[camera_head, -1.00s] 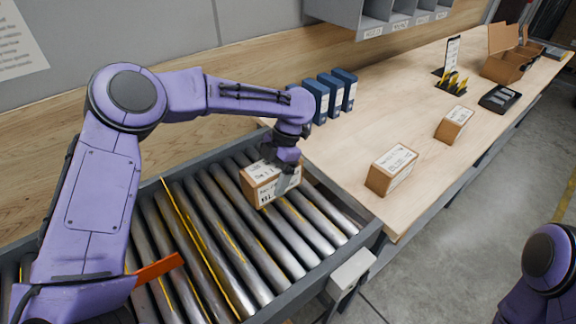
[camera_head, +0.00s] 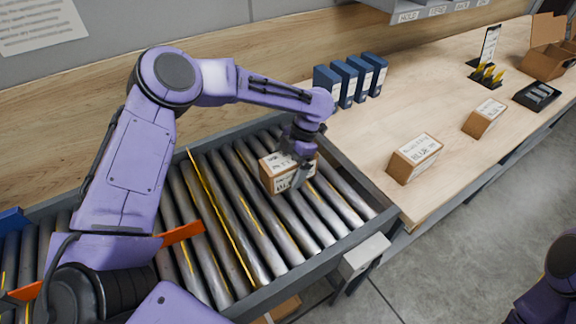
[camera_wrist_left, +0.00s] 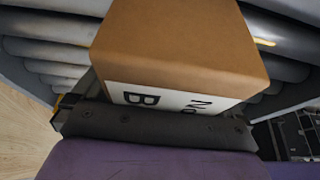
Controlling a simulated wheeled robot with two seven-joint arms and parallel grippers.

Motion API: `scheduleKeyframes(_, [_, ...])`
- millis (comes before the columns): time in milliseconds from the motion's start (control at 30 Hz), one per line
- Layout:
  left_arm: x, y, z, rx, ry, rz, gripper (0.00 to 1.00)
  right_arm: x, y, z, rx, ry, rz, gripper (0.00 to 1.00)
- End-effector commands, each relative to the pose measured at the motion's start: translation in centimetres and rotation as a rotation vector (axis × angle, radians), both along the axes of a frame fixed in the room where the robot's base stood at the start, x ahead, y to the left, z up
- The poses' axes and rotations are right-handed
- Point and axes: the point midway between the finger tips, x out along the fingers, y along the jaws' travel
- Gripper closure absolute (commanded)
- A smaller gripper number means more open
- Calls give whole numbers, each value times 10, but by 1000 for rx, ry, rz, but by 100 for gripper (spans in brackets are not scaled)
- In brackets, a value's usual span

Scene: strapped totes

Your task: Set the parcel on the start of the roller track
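The parcel (camera_head: 274,178) is a brown cardboard box with white printed labels. It is at the right-hand part of the roller track (camera_head: 262,284), on or just above the metal rollers; I cannot tell whether it touches them. My left gripper (camera_head: 298,176) points down over it, with a dark finger across its front labelled side, and looks shut on it. In the left wrist view the parcel (camera_wrist_left: 178,45) fills the space in front of the gripper, with rollers behind it. The far finger is mostly hidden. My right gripper is out of view.
A wooden bench (camera_head: 372,208) adjoins the track's right end. Two more labelled boxes, a near one (camera_head: 415,158) and a far one (camera_head: 484,118), stand on it. Several blue binders (camera_head: 349,82) stand at the back. An orange flag-like piece (camera_head: 181,233) crosses the rollers at left.

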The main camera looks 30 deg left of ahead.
Motion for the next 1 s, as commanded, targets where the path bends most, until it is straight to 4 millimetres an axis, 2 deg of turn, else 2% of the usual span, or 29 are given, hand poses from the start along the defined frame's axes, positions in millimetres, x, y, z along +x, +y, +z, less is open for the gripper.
scheduleKeyframes(133, [0, 0, 2, -1, -1, 0, 0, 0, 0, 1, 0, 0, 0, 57])
scheduleKeyframes(267, [6, -3, 15, 1, -4, 0, 0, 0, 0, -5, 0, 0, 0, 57])
scheduleKeyframes(500, [26, -16, 71, 2, -4, 1, 0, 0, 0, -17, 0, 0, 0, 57])
scheduleKeyframes(700, [38, -22, 106, 2, -1, 3, 0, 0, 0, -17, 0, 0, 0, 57])
scheduleKeyframes(1000, [40, -24, 114, 1, 0, 2, 0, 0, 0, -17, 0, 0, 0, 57])
